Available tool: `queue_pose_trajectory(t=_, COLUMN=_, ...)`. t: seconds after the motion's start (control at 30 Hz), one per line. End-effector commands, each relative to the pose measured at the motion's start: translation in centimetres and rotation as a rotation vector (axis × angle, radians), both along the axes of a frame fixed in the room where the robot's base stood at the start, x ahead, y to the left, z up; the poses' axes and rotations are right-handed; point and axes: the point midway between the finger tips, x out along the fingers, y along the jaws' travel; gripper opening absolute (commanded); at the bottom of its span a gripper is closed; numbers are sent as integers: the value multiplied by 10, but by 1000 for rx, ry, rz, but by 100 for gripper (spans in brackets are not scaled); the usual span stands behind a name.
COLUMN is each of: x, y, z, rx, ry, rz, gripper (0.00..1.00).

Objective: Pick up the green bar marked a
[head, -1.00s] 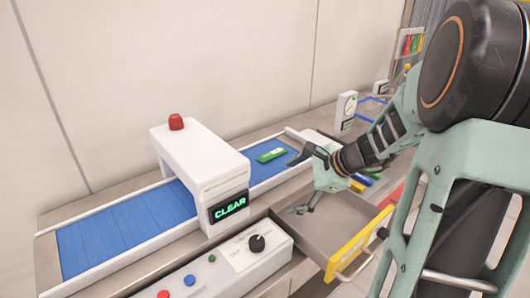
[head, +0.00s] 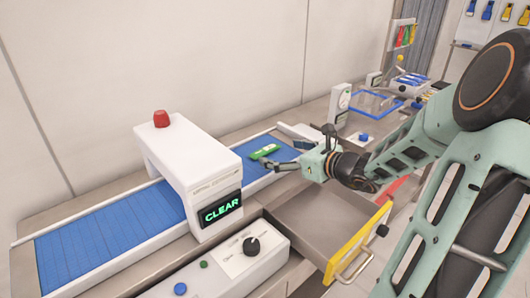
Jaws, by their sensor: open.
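The green bar (head: 264,152) lies flat on the blue conveyor belt, just past the white scanner housing. A small pale mark shows on it, but I cannot read the letter. My gripper (head: 282,153) is open and empty, just right of the bar, its fingers pointing left towards it over the belt. I cannot tell whether a fingertip touches the bar.
The white scanner housing (head: 190,175) with a red lamp (head: 161,118) and a CLEAR display (head: 221,208) spans the belt (head: 100,235). An open drawer (head: 320,225) with a yellow front juts out below my gripper. A control panel (head: 235,262) lies in front.

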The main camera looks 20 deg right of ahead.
Motion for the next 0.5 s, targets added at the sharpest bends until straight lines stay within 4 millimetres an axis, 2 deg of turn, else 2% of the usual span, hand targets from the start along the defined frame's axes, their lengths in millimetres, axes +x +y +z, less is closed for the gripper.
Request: queue_pose_trajectory(t=0.5, x=48, y=21, z=-16, rx=-1, ry=-2, rz=2, gripper=90)
